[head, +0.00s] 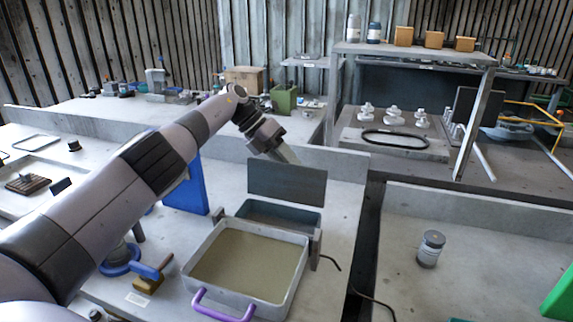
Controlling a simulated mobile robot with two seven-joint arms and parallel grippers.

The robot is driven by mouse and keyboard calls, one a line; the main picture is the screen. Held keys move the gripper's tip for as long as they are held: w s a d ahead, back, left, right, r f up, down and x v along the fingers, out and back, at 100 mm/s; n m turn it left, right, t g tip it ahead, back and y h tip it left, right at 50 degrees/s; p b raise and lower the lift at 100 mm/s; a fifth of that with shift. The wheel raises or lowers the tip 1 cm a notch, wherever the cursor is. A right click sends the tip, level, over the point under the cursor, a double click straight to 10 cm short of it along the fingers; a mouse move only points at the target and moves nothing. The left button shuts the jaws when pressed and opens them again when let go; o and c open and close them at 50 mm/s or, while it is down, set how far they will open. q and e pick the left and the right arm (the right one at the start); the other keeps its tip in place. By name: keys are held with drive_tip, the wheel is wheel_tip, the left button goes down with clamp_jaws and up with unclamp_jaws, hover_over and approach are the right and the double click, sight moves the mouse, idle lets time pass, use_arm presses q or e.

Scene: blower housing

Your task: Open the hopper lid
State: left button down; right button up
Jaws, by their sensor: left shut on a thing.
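The hopper lid appears to be the flat dark grey panel (287,186), standing roughly upright at the back of the work area. The hopper appears to be the dark open box (262,214) below it, partly hidden behind a pale tray. My left arm reaches in from the left, and my left gripper (287,157) is at the panel's upper edge, shut on it. The fingertips are small and partly hidden against the panel. My right gripper is not in view.
The pale tray (298,272) with a tan bottom and purple handle (222,307) stands in front. A blue upright panel (187,192) is left of it. A grey-lidded jar (430,249) stands on the right bench, which is otherwise largely clear. A dark gap separates the benches.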

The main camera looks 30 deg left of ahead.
use_arm(q)
drive_tip(key=shift+s+a+f, duration=0.2)
drive_tip(key=shift+s+f, duration=0.1)
drive_tip(key=shift+f, duration=0.1)
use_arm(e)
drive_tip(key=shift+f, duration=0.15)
use_arm(q)
drive_tip(key=c, duration=0.9)
unclamp_jaws()
drive_tip(key=shift+s+r, duration=0.1)
drive_tip(key=shift+r, duration=0.1)
drive_tip(key=shift+r, duration=0.15)
